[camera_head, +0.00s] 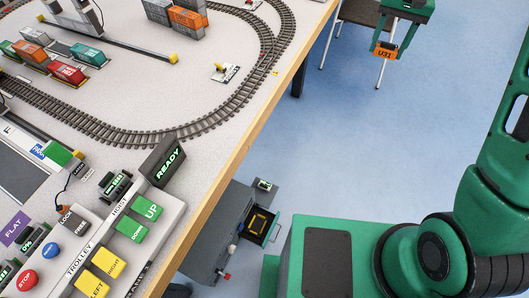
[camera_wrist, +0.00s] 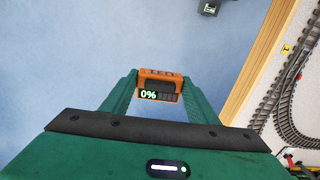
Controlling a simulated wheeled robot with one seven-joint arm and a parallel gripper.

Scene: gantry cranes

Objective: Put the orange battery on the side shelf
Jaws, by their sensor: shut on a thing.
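The orange battery (camera_head: 384,50) is held in my gripper (camera_head: 388,46), out over the blue floor at the upper right of the head view. In the wrist view, the battery (camera_wrist: 160,75) sits between the two green fingers of my gripper (camera_wrist: 158,92), and its dark display reads 0%. No support shows directly under it. A grey unit (camera_head: 206,240) beside the table's edge may be the side shelf. A small device with a green screen (camera_head: 264,185) is on it, and an open tray (camera_head: 262,225) with a yellow-edged slot sticks out.
The table (camera_head: 226,138) carries a looped railway track (camera_head: 180,135), containers and a control panel with a READY sign (camera_head: 169,164). A dark seat (camera_head: 362,13) with thin metal legs stands behind my gripper. The blue floor (camera_head: 370,130) between is clear.

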